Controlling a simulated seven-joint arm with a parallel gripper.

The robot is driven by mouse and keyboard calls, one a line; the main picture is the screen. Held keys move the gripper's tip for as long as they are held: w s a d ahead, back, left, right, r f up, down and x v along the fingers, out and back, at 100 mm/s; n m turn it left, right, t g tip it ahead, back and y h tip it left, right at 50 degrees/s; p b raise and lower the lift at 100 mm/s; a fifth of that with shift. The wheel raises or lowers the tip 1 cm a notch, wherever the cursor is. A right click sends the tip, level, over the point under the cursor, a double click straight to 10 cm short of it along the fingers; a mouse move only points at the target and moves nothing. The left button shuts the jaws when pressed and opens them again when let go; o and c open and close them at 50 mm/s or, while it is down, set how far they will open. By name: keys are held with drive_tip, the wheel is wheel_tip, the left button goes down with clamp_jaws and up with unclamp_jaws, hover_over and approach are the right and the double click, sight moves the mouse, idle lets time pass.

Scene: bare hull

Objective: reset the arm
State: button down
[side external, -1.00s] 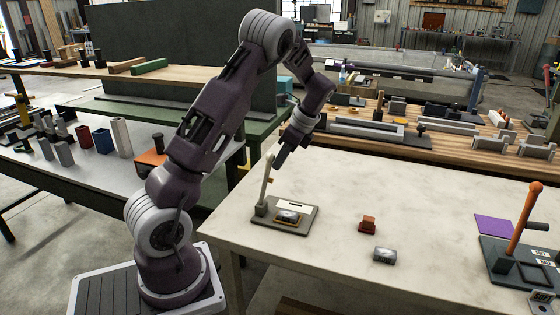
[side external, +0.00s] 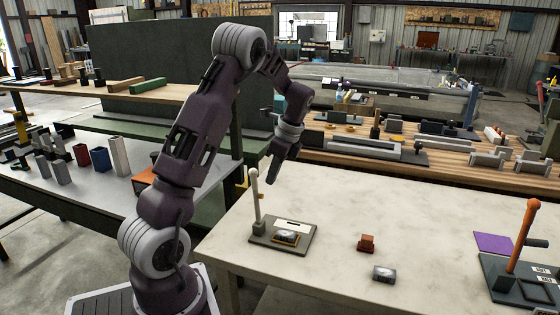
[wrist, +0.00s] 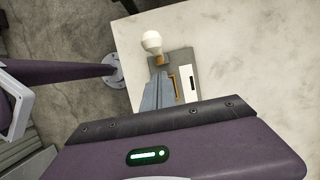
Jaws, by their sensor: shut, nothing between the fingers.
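My gripper (side external: 273,172) is shut and empty, raised in the air over the left part of the pale table (side external: 335,225). It points downward, near the top of a white-knobbed lever that stands on a dark grey base plate (side external: 303,245). The upright lever (side external: 256,203) has a pale rod. A small device with an orange edge (side external: 286,237) lies on the plate. In the wrist view the shut fingers (wrist: 158,92) lie in front of the base plate, just below the white knob (wrist: 151,42). I cannot tell how far they are from it.
A small red-brown block (side external: 366,242) and a grey block (side external: 384,273) lie on the table. At the right stands another base with an orange-handled lever (side external: 520,235), beside a purple square (side external: 495,242). The table's middle is otherwise clear.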

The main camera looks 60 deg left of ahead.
drive_tip(key=v, duration=1)
drive_tip(key=s+d+r+n+t, duration=0.2)
drive_tip(key=d+r, duration=0.1)
drive_tip(key=d, duration=0.4)
drive_tip(key=s+d+r+n+t, duration=0.1)
drive_tip(key=s+d+r+t, duration=0.2)
drive_tip(key=d, duration=0.5)
drive_tip(key=s+d+f+n+t+h, duration=0.2)
drive_tip(key=s+d+n, duration=0.4)
drive_tip(key=s+d, duration=0.8)
drive_tip(key=shift+f+t+h, duration=0.3)
drive_tip(key=shift+f+t, duration=0.2)
drive_tip(key=shift+t, duration=0.1)
